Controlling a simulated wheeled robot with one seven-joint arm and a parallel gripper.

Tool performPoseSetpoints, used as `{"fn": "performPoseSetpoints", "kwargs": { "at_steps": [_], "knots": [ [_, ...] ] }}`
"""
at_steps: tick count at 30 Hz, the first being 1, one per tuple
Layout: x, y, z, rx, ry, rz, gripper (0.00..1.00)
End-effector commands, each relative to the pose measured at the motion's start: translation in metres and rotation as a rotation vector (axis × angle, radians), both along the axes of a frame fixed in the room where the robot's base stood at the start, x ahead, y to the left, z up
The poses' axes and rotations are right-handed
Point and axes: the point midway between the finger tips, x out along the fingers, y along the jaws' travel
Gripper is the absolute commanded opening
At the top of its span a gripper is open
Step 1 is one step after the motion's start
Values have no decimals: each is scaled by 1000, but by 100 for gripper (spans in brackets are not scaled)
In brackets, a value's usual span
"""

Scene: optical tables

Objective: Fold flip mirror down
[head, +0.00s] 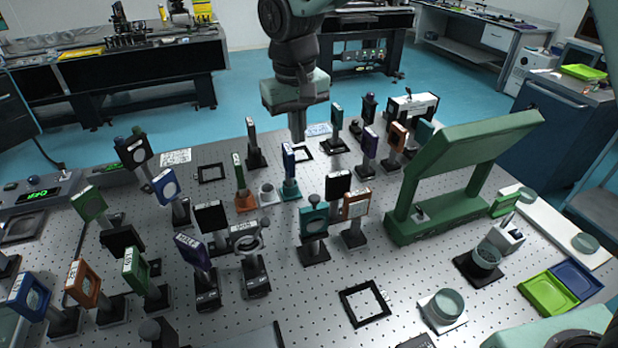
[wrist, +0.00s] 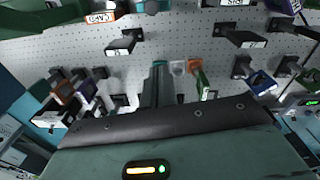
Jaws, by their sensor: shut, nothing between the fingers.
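I cannot tell for sure which mount is the flip mirror; the labels are too small to read. A blue upright plate on a teal base (head: 290,184) stands just below my gripper (head: 298,138) in the head view. A green upright plate on an orange base (head: 241,184) stands to its left; it also shows in the wrist view (wrist: 200,80). My gripper is shut and empty, pointing down above the table. In the wrist view my gripper (wrist: 158,66) hides part of what lies behind it.
The perforated optical table (head: 300,265) is crowded with upright mounts on all sides. A large green tilted frame (head: 440,215) stands to the right. A flat black square frame (head: 365,302) lies near the front. Green (head: 548,294) and blue (head: 577,277) trays sit at the right edge.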

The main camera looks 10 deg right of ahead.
Motion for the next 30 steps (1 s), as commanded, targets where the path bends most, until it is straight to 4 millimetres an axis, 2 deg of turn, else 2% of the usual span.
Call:
{"fn": "performPoseSetpoints", "kwargs": {
  "at_steps": [14,21,30],
  "knots": [
    [3,-4,-90,-3,6,0,0],
    [-25,-13,-96,-1,2,1,0],
    [-33,-16,-102,1,1,0,0]
  ]
}}
